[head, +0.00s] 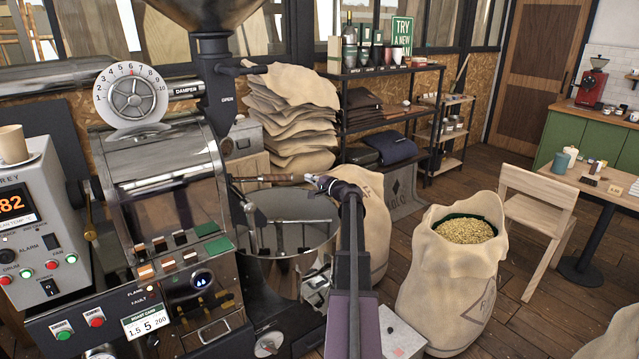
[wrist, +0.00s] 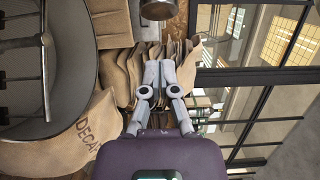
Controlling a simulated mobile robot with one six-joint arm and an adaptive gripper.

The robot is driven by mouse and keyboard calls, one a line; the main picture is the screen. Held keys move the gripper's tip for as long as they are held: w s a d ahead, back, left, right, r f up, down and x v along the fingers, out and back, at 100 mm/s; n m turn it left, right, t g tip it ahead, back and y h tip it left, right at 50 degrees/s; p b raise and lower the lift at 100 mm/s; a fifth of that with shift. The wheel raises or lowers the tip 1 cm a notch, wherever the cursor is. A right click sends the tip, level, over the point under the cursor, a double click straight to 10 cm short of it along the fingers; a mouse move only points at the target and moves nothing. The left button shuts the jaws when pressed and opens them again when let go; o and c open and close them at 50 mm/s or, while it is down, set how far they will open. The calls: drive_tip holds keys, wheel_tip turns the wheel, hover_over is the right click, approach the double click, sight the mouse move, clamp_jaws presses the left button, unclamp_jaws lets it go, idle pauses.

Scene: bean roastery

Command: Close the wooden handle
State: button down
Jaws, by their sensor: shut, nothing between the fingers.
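A wooden handle (head: 268,178) sticks out sideways above the cooling bin, level and in front of the sacks in the head view.
The round cooling bin (head: 290,238) stands below my gripper, beside the roaster (head: 165,185). Stacked sacks (head: 290,115) and a black shelf (head: 385,105) are behind. An open bean sack (head: 450,285) stands right. Floor between sack and chair (head: 538,205) is partly clear.

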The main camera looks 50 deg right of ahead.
drive_tip(key=shift+w+a, duration=1.2)
drive_tip(key=shift+a, duration=0.15)
